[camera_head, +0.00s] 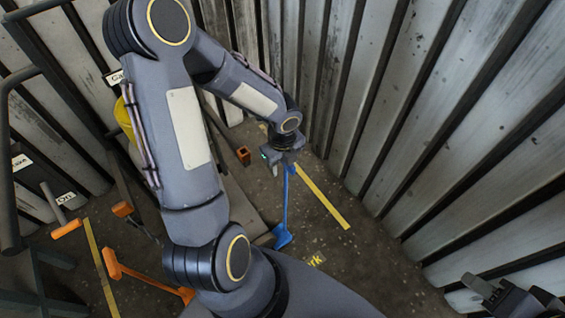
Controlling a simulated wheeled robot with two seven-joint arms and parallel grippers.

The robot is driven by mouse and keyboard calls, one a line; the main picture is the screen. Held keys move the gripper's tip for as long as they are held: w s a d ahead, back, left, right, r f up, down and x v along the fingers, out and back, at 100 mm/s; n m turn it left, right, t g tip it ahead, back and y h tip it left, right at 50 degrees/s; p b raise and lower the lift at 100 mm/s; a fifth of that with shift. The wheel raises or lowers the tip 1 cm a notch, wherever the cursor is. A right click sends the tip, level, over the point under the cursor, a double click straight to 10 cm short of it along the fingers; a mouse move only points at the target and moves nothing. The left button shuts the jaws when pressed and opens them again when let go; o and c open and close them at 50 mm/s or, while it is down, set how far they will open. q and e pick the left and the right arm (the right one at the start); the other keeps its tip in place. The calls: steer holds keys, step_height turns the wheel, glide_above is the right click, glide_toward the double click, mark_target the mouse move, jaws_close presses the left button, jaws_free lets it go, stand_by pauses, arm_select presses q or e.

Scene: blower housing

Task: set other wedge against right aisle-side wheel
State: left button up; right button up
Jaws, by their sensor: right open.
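A blue wedge (282,237) with a long thin blue rod shows near the middle of the view, low by the floor. My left gripper (287,165) is at the top end of this rod and appears shut on it; the fingers are small and partly hidden. My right gripper (510,298) is open and empty at the bottom right corner, far from the blue wedge. An orange piece (112,264) with an orange rod lies at the lower left. I cannot make out the right aisle-side wheel; my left arm covers much of the middle.
Corrugated metal walls (460,120) stand on the right and behind. Yellow floor lines (322,196) run on both sides. Floor right of the blue wedge is clear.

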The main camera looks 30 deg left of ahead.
arm_select(q)
step_height(320, 180, up, 8)
steer(key=p, duration=0.3)
steer(key=shift+f, duration=0.1)
